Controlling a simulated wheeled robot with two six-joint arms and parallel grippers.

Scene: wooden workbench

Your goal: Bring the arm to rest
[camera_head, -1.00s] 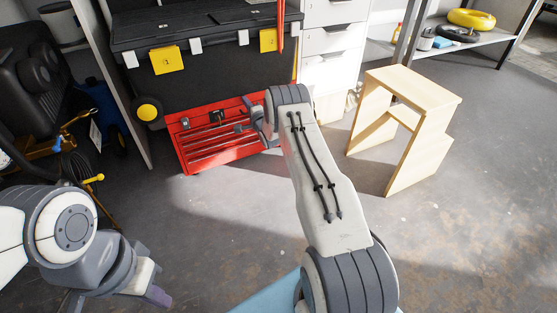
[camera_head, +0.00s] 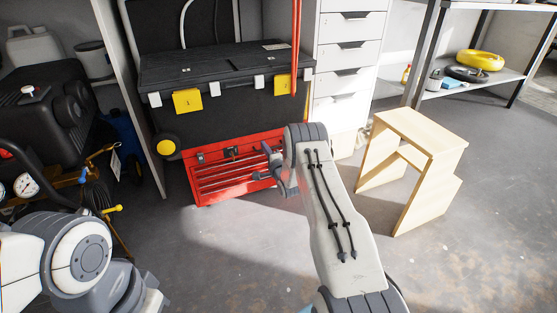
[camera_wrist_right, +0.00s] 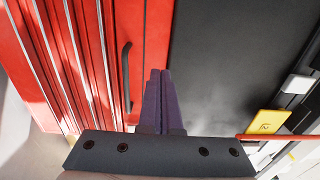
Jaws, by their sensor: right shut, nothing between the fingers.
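My right arm (camera_head: 335,215) reaches forward from the bottom of the head view. My right gripper (camera_head: 264,172) is at its far end, in front of the red toolbox (camera_head: 212,183) as seen from the head. In the right wrist view the dark purple fingers of this gripper (camera_wrist_right: 158,75) lie together, shut and empty. My left arm (camera_head: 85,262) shows at the lower left of the head view, but its fingers are below the frame.
A black case (camera_head: 225,68) with yellow tags sits above the red toolbox. A wooden step stool (camera_head: 432,140) stands to the right. White drawers (camera_head: 345,62) and a metal shelf (camera_head: 500,78) are behind. Grey floor (camera_head: 230,260) lies clear between my arms.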

